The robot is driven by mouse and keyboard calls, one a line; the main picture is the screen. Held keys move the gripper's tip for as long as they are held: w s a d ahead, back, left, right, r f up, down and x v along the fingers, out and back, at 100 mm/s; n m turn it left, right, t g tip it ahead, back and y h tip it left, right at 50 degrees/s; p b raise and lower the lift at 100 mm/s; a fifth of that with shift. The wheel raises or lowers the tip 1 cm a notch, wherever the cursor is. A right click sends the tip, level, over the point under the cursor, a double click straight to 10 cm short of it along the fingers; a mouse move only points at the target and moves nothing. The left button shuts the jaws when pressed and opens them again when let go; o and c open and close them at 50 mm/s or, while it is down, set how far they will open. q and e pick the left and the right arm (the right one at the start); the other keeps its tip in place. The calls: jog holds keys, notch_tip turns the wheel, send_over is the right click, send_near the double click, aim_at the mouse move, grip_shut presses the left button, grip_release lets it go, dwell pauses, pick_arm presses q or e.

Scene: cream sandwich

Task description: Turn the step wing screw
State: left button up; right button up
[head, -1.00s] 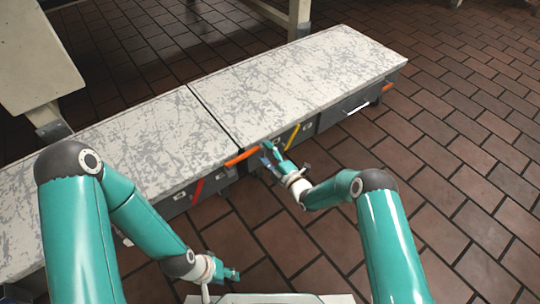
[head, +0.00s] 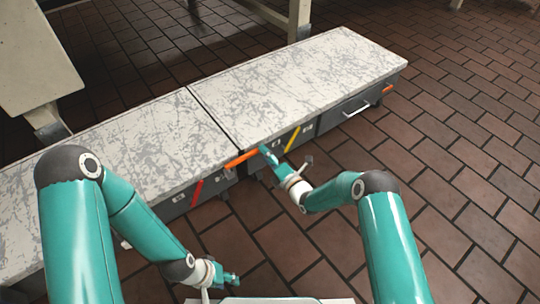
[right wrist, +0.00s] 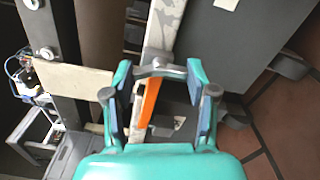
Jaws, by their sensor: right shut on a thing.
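The step (head: 290,85) is a long low bench with a scuffed, pale top and dark grey sides. My right gripper (head: 268,152) is at its front side, by the end of an orange bar (head: 243,158). In the right wrist view, my right gripper (right wrist: 158,72) has its two fingers on either side of a grey winged piece, which looks like the wing screw (right wrist: 160,69). The fingers are shut on its ends. In the head view, the gripper hides the screw. My left gripper (head: 233,279) hangs low at bottom centre, away from the step; its finger gap is unclear.
A silver handle (head: 356,108) is on the step's front side. Red (head: 197,192) and yellow (head: 293,139) strips mark the side. A pale table (head: 35,55) stands at upper left. Brick floor (head: 450,150) is clear to the right.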

jog(key=shift+s+a+f, duration=0.15)
jog(key=shift+a+f, duration=0.05)
jog(key=o, duration=1)
jog(key=shift+o, duration=0.8)
jog(key=shift+d, duration=0.1)
jog(key=shift+d, duration=0.1)
jog(key=v, duration=1.1)
jog(key=shift+s+d, duration=0.2)
jog(key=shift+s, duration=0.15)
